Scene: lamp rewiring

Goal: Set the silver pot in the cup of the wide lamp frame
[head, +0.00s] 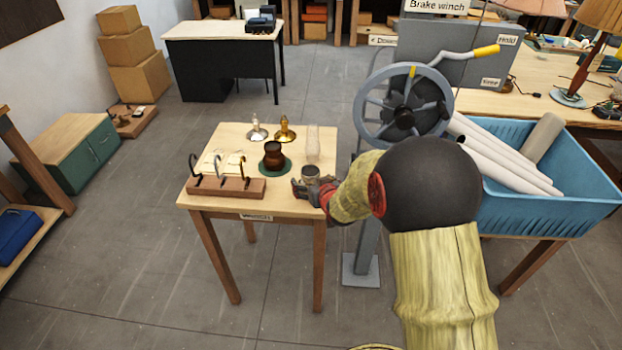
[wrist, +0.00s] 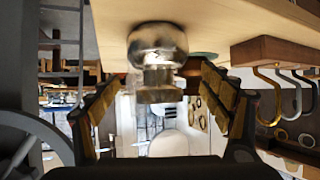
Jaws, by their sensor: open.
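The silver pot (head: 311,172) stands at the right front of the small wooden table, by my gripper (head: 308,189). In the wrist view, which looks upside down, the rounded shiny pot (wrist: 157,44) with its narrower collar sits between the two fingertips of my gripper (wrist: 160,82). The fingers are open, with a visible gap on each side of the pot. Black, pale and gold hooked frames stand on a wooden rack (head: 227,189) at the table's left front. I cannot tell which is the wide lamp frame, and its cup is not clear.
A brown pot (head: 274,152) stands on a green mat (head: 264,170) beside the rack. A clear glass chimney (head: 313,146) is behind the silver pot. Silver (head: 257,132) and gold (head: 284,132) lamp pieces stand at the back. A winch wheel (head: 403,106) rises right of the table.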

